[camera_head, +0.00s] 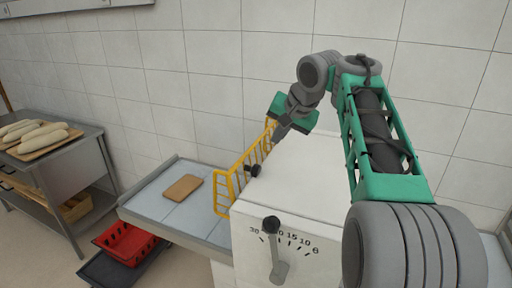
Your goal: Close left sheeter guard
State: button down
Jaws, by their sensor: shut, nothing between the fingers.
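The left sheeter guard (222,192) is a yellow barred frame on the left side of the white sheeter body (290,190). It stands up from the left table (205,222), leaning somewhat, with its far end rising towards the wall. A black knob (254,170) sits beside it at the body's edge. My gripper (279,137) is shut and empty, pointing down at the guard's far upper end, just above the sheeter's top. I cannot tell whether its fingers touch the guard. My gripper partly hides the guard's far end.
The sheeter's front has a numbered dial and a lever (279,268). A brown board (182,188) lies on the left table. A red crate (126,242) stands below it. A metal rack (62,165) with loaves (42,134) is at far left. A tiled wall is close behind.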

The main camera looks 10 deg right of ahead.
aim_at(253, 153)
jog(key=x, duration=0.6)
jog(key=shift+w+f+b, duration=0.1)
jog(key=shift+f+b, duration=0.05)
jog(key=shift+b, duration=0.2)
jog(key=shift+w+a+f+p, duration=0.2)
jog(key=shift+w+a+f, duration=0.1)
jog(key=shift+w+a, duration=0.5)
jog(key=shift+w+a+f+p, duration=0.15)
jog(key=shift+w+a+f, duration=0.15)
jog(key=shift+w+a, duration=0.45)
jog(key=shift+s+a, duration=0.1)
jog(key=shift+a, duration=0.05)
